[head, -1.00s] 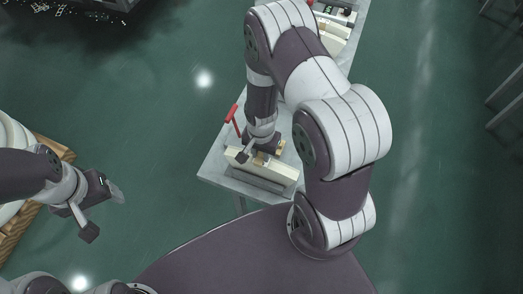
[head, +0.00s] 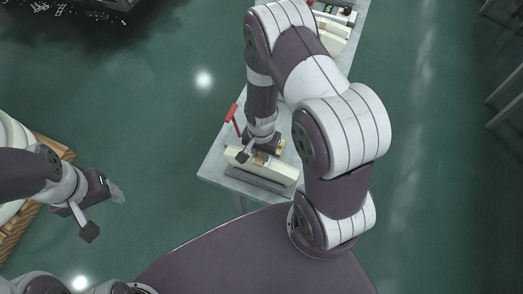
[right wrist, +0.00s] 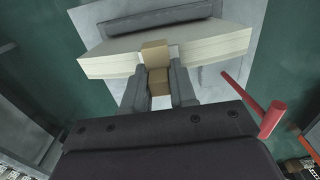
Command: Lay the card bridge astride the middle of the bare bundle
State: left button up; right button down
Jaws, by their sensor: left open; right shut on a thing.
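The bare bundle (head: 282,174) is a long cream stack on a grey bench, lying against a dark grey bar. It also shows in the right wrist view (right wrist: 212,44). The card bridge (right wrist: 155,54) is a small tan folded piece between the fingers of my right gripper (right wrist: 158,84), which is shut on it. The bridge lies across the bundle's near long edge, close to its middle, with one part over the top and one down the near side. Whether it rests fully on the bundle I cannot tell. My left gripper (head: 105,212) is open and empty, far left of the bench.
A red-handled clamp (head: 232,118) stands on the bench left of my right gripper; it shows in the right wrist view (right wrist: 268,112) too. More pale stacks (head: 330,35) lie at the bench's far end. A wooden pallet (head: 22,215) with white goods is at the left.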

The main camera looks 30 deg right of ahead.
jog(key=shift+f+b, duration=0.55)
jog(key=shift+f, duration=0.25)
dwell(1.0)
